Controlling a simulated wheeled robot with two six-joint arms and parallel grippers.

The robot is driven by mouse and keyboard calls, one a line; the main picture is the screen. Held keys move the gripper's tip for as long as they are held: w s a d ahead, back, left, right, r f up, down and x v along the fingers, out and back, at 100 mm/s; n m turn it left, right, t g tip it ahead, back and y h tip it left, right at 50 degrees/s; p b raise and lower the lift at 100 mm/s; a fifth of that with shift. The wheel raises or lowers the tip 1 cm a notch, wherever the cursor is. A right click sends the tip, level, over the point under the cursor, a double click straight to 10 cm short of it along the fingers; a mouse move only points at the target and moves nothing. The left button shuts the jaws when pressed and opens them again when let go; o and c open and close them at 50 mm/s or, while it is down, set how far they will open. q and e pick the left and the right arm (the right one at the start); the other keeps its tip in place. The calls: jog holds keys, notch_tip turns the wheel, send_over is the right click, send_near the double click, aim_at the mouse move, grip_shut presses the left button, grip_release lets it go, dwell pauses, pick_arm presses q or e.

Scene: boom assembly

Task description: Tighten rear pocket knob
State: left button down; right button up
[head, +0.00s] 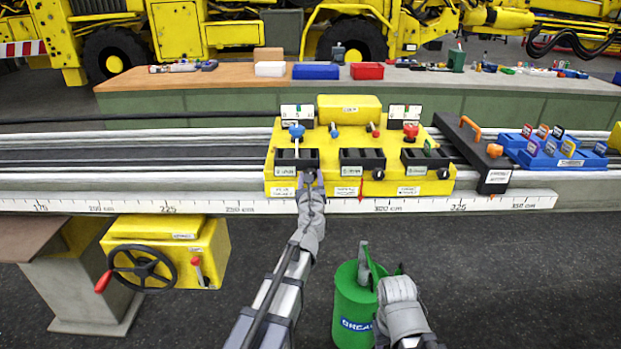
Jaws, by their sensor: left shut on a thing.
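The yellow carriage (360,190) sits on the rail with three dark slotted pockets in its front row.
The green bucket (350,310) stands on the floor below the rail. A scale strip (200,206) runs along the rail's front. A yellow box with a handwheel (142,265) is at left. A dark block with orange handle (480,160) and blue holder (560,150) stand right.

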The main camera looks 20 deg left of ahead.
pick_arm(q)
jog(key=shift+c, duration=1.5)
grip_release()
jog(key=shift+s, duration=0.15)
jog(key=v, duration=0.7)
jog(key=shift+s, duration=0.3)
jog(key=shift+d, duration=0.15)
